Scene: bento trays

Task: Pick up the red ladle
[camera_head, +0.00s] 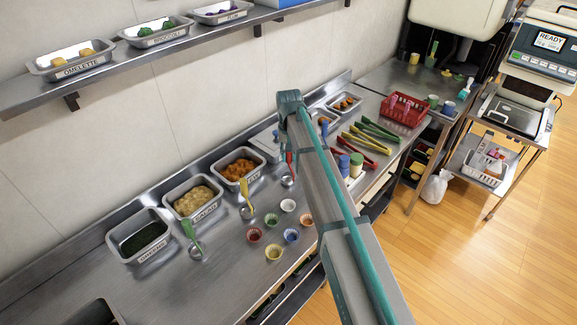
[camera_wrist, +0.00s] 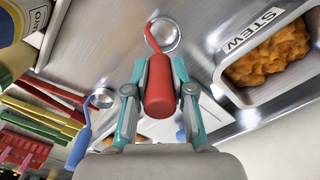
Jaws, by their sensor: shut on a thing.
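The red ladle shows in the wrist view, with its thick red handle (camera_wrist: 159,90) between my gripper's fingers and its round metal bowl (camera_wrist: 166,36) beyond the fingertips. My gripper (camera_wrist: 159,72) is shut on that handle. In the head view the red ladle (camera_head: 290,164) stands with its handle up just left of my arm, its bowl low over the steel counter. I cannot tell whether the bowl touches the counter. My gripper's fingers are mostly hidden by my arm in the head view.
A stew tray (camera_wrist: 272,56) is close on the right in the wrist view. A blue ladle (camera_wrist: 82,140) and several tongs (camera_head: 365,140) lie nearby. Yellow (camera_head: 245,190) and green (camera_head: 190,232) ladles and small cups (camera_head: 288,205) are on the counter. A shelf (camera_head: 110,80) holds trays.

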